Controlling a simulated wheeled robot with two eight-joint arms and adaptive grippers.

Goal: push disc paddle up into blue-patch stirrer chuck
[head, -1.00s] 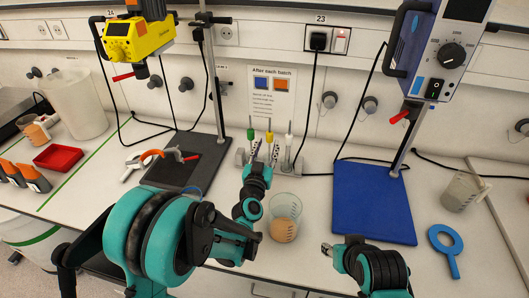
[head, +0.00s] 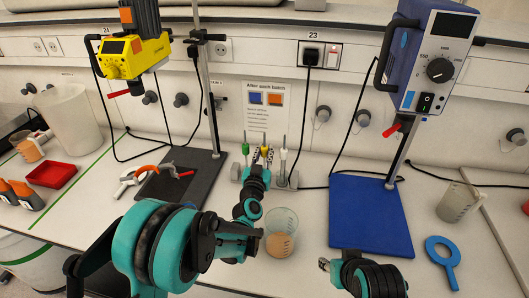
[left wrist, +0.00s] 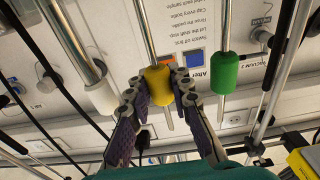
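My left gripper (left wrist: 158,82) has its fingers on either side of the yellow collar (left wrist: 158,79) of a paddle shaft, with narrow gaps seeming to show beside it. In the head view, my left gripper (head: 262,168) is at the rack, partly covering the yellow-collared shaft (head: 264,151). Green-collared (head: 246,148) and white-collared (head: 283,154) shafts stand on either side. The paddle ends are hidden, so I cannot tell which is the disc. The blue stirrer (head: 436,60) at right bears a light-blue patch (head: 409,98); its chuck is not clear. My right gripper (head: 324,265) is low, its opening unclear.
A beaker with tan liquid (head: 280,243) stands right beside my left arm. A blue mat (head: 368,218) lies under the blue stirrer, with a blue ring tool (head: 441,252) to its right. A yellow stirrer (head: 133,57) hangs on a stand at left.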

